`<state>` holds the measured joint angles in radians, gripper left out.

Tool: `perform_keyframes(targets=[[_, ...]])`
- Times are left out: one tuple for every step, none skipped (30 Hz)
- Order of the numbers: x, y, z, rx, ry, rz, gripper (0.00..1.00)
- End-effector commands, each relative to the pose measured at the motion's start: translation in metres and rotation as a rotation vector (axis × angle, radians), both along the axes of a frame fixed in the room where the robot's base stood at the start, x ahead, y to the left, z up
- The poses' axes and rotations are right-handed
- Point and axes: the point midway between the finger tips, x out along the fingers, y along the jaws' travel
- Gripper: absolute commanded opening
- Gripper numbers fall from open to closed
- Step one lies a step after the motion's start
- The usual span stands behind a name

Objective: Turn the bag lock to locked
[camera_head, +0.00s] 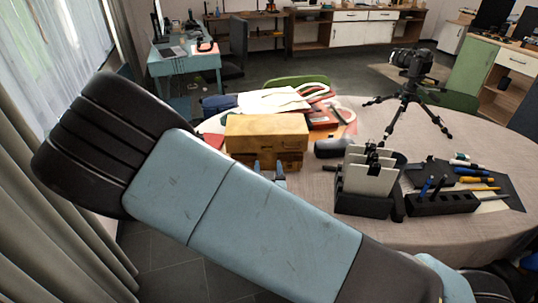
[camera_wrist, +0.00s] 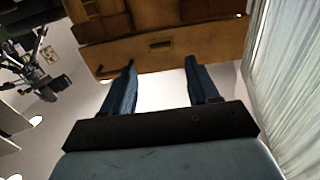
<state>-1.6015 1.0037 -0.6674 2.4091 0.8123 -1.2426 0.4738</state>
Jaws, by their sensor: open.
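The bag (camera_head: 267,130) is a tan-brown, box-like case on the round table, behind my arm in the head view. In the wrist view its brown front (camera_wrist: 205,45) fills the top middle. A small dark slotted plate (camera_wrist: 160,45) on that front may be the lock; its setting is too small to read. My gripper (camera_wrist: 161,66) is open and empty, its two blue fingers pointing at the bag front on either side of the plate. In the head view the fingertips of my gripper (camera_head: 269,168) show just in front of the bag's lower part. I cannot tell whether they touch it.
On the round table (camera_head: 470,228), a black holder with pale cards (camera_head: 368,172) and a dark cylinder (camera_head: 331,148) stand right of the bag. A camera tripod (camera_head: 408,100) stands behind them. Papers (camera_head: 272,101) lie behind the bag. Curtains (camera_head: 40,210) hang at the left.

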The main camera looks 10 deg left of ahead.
Motion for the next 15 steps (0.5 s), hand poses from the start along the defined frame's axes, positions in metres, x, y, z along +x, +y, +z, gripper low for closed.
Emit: perform_keyframes(targets=[[0.009,0.002,0.000,0.001,-0.002,-0.002,0.60],[0.015,0.003,0.000,0.001,-0.003,-0.002,0.60],[0.021,0.005,0.000,0.000,-0.002,-0.001,0.60],[0.026,0.007,0.000,0.000,-0.001,-0.001,0.60],[0.031,0.008,0.000,0.001,-0.002,-0.001,0.60],[0.037,0.009,0.000,0.001,-0.002,-0.002,0.60],[0.041,0.010,0.000,0.000,-0.002,-0.001,0.60],[0.045,0.012,0.000,-0.001,-0.001,-0.001,0.60],[0.050,0.013,0.000,-0.001,-0.001,-0.001,0.60],[0.053,0.014,0.000,-0.001,-0.001,-0.001,0.60],[0.056,0.015,0.000,-0.001,-0.001,-0.001,0.60],[0.060,0.016,0.000,0.001,-0.002,0.000,0.60],[0.062,0.017,0.000,-0.001,-0.001,0.000,0.60],[0.064,0.017,0.000,-0.001,0.000,0.000,0.60],[0.066,0.018,0.000,-0.001,0.000,0.000,0.60]])
